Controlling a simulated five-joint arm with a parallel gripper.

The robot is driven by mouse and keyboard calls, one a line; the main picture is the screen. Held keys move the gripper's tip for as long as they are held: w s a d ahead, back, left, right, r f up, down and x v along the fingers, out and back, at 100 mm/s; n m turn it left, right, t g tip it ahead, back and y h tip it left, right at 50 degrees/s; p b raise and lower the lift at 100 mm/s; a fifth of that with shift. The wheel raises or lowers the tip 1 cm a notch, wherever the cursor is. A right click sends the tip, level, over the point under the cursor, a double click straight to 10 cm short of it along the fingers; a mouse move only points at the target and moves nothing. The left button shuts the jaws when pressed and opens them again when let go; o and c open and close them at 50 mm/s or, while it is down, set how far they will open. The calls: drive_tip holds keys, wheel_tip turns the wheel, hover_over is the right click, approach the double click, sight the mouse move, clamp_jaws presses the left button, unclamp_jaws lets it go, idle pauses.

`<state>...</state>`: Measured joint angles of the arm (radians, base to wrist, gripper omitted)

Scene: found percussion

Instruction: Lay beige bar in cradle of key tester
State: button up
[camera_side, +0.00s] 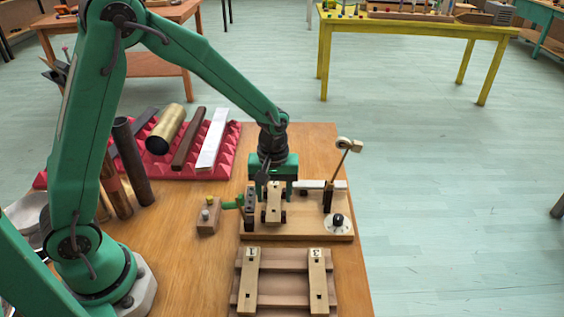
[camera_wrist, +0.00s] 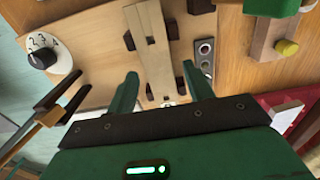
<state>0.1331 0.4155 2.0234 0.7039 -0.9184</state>
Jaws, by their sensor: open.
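The beige bar (camera_side: 273,204) lies lengthwise on the key tester (camera_side: 340,206), between the dark posts of its cradle (camera_side: 284,216). In the wrist view the bar (camera_wrist: 153,45) has dark posts (camera_wrist: 172,27) close on both sides. It looks level, but its underside is hidden. My gripper (camera_side: 276,192) is over the far end of the bar, with its green fingers apart. In the wrist view the fingers (camera_wrist: 161,84) stand one to each side of the bar, with gaps between them and it.
A mallet arm (camera_side: 343,160) and a dial (camera_side: 338,221) stand on the tester's right side. A small block with a yellow knob (camera_side: 207,216) is to its left. In front, a rack (camera_side: 282,267) holds bars marked 1 and 3, with an empty middle. Red foam (camera_side: 228,150) carries bars behind left.

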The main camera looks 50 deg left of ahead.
sight(272, 199)
wheel_tip(272, 199, up, 12)
idle(0.6)
idle(0.5)
drive_tip(key=s+a+r+m+t, duration=0.2)
drive_tip(key=s+r+m, duration=0.2)
drive_tip(key=s, duration=0.5)
drive_tip(key=s+a+r+m+t, duration=0.3)
drive_tip(key=s+r+m, duration=0.1)
drive_tip(key=s, duration=0.4)
drive_tip(key=shift+s+a+m+t, duration=0.2)
drive_tip(key=shift+s+m+t, duration=0.1)
drive_tip(key=shift+s+m, duration=0.15)
idle(0.3)
